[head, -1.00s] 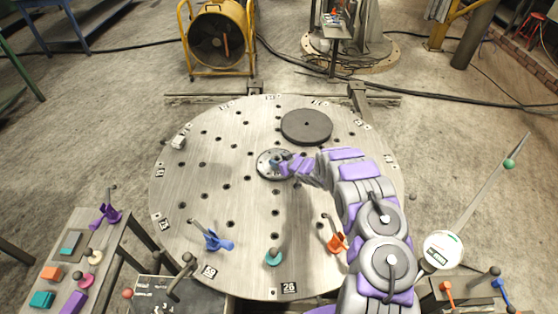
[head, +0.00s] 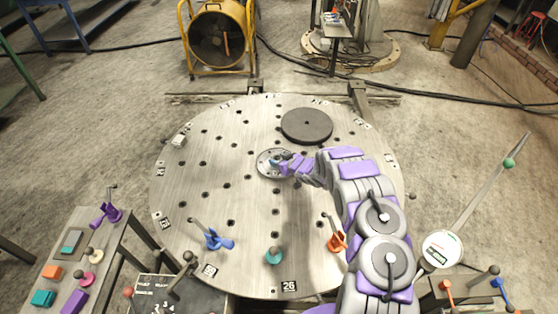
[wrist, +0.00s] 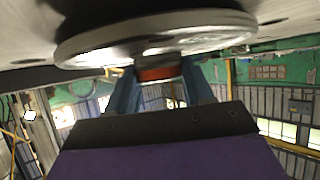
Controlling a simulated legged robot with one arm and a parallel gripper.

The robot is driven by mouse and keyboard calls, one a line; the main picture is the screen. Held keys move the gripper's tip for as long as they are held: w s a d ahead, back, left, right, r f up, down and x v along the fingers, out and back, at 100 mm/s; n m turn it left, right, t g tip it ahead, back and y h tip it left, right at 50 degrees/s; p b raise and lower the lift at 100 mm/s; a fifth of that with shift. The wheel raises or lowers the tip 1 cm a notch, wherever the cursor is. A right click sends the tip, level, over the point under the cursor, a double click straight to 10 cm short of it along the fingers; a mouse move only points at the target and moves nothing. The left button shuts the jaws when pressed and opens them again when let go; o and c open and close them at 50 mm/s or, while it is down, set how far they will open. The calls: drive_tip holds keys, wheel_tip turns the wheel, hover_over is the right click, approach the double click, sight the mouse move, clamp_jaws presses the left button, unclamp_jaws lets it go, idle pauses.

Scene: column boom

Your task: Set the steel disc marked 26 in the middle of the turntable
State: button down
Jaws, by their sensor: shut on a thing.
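The turntable (head: 235,200) is a large round steel plate with many holes, filling the middle of the head view. A small grey steel disc with holes (head: 265,168) is near its middle, partly hidden by my gripper (head: 282,164). The wrist view shows the disc (wrist: 90,45) large at the top, with a short hub and a red-orange band between the fingers. My gripper (wrist: 160,80) is shut on that hub. I cannot tell whether the disc touches the plate. No number is readable on the disc; a 26 label (head: 289,287) is on the turntable's front rim.
A dark round plate (head: 306,126) lies on the turntable behind my gripper. Blue (head: 215,240), teal (head: 273,257) and orange (head: 337,241) fittings stand near the front rim. A side table with coloured blocks (head: 52,272) is at left, a dial gauge (head: 442,249) at right.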

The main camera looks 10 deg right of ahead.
drive_tip(key=shift+f, duration=0.3)
drive_tip(key=c, duration=0.6)
unclamp_jaws()
drive_tip(key=shift+c, duration=0.2)
drive_tip(key=shift+o, duration=1.4)
drive_tip(key=p+v, duration=0.2)
drive_tip(key=v, duration=1.5)
drive_tip(key=shift+s, duration=0.2)
